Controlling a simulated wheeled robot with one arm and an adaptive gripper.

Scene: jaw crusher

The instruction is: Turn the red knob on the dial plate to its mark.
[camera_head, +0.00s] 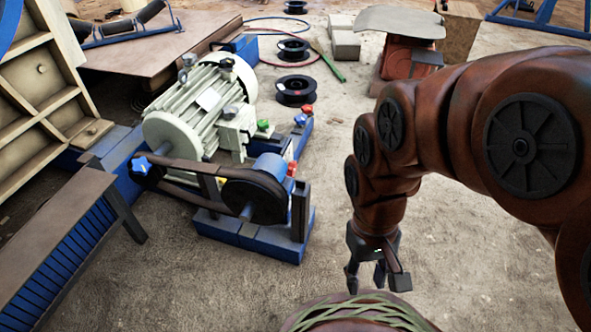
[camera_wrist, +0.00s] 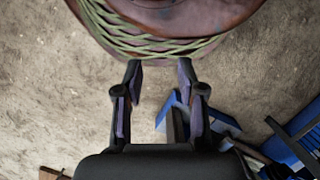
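Several small coloured knobs sit around the motor in the head view. One red knob (camera_head: 292,169) is at the right end of the belt drive, beside the blue cylinder. Another small red part (camera_head: 307,109) is farther back, close to a blue knob. I cannot tell which is on the dial plate, and no mark is readable. My gripper (camera_head: 373,281) hangs over bare ground, right of and apart from the drive. In the wrist view my gripper (camera_wrist: 159,78) has its fingers apart with nothing between them.
The pale motor (camera_head: 200,105) and black belt pulley (camera_head: 256,196) stand on a blue frame (camera_head: 255,238). A ribbed blue conveyor (camera_head: 65,245) lies at left. Black spools (camera_head: 296,90) and grey blocks (camera_head: 345,42) are behind. Ground between frame and gripper is clear.

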